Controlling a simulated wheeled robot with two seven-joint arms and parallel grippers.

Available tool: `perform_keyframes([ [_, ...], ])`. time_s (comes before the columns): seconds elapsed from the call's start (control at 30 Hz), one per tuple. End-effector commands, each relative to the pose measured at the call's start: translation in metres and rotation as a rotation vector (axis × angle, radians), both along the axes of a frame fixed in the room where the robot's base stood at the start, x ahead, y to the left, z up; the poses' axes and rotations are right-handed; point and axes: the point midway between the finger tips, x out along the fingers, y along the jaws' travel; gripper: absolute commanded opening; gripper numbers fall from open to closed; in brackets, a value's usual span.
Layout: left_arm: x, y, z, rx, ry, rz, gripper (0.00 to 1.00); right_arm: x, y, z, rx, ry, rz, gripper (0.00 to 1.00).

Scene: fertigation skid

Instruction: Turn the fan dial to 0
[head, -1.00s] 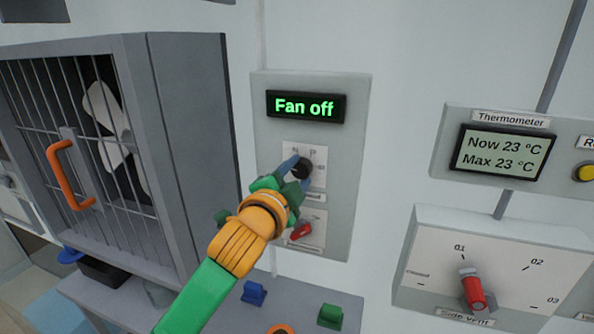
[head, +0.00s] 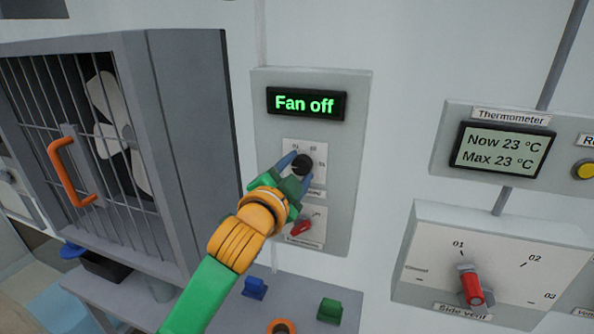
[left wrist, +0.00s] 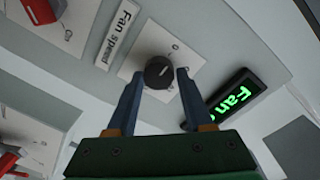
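The fan dial (head: 303,165) is a round black knob on a white plate, below a display (head: 306,104) that reads "Fan off" in green. My left gripper (head: 296,164) is at the dial, with its blue fingers on either side of it. In the left wrist view the gripper (left wrist: 161,78) is open. Its fingertips straddle the near edge of the dial (left wrist: 159,72), and a narrow gap shows by the right finger. A pale mark shows on the dial's face. The numbers around it are too small to read surely. My right gripper is not in view.
A red-handled switch (head: 300,228) sits just below the dial on the same panel. A caged fan (head: 105,130) stands at left with an orange handle. A thermometer (head: 501,150) and a side vent dial (head: 470,285) are at right. Small blocks lie on the shelf below.

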Motion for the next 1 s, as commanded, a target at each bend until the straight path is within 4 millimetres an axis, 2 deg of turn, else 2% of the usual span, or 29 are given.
perform_keyframes([
  [0.03,0.000,0.000,0.001,-0.001,-0.002,-0.001,0.66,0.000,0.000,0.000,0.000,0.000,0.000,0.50],
  [0.07,0.000,0.000,0.001,0.000,-0.001,0.000,0.74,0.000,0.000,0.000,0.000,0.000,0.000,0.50],
  [0.1,0.000,0.000,0.001,0.001,-0.001,-0.001,0.78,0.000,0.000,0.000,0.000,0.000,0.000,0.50],
  [0.43,-0.004,0.001,-0.002,0.001,0.001,0.000,0.78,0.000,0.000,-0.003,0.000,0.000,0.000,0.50],
  [0.8,-0.060,0.021,0.000,0.001,-0.002,-0.002,0.78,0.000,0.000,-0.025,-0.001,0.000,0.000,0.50],
  [1.0,-0.067,0.023,0.002,0.003,0.001,-0.001,0.78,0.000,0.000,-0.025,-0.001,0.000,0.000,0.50],
])
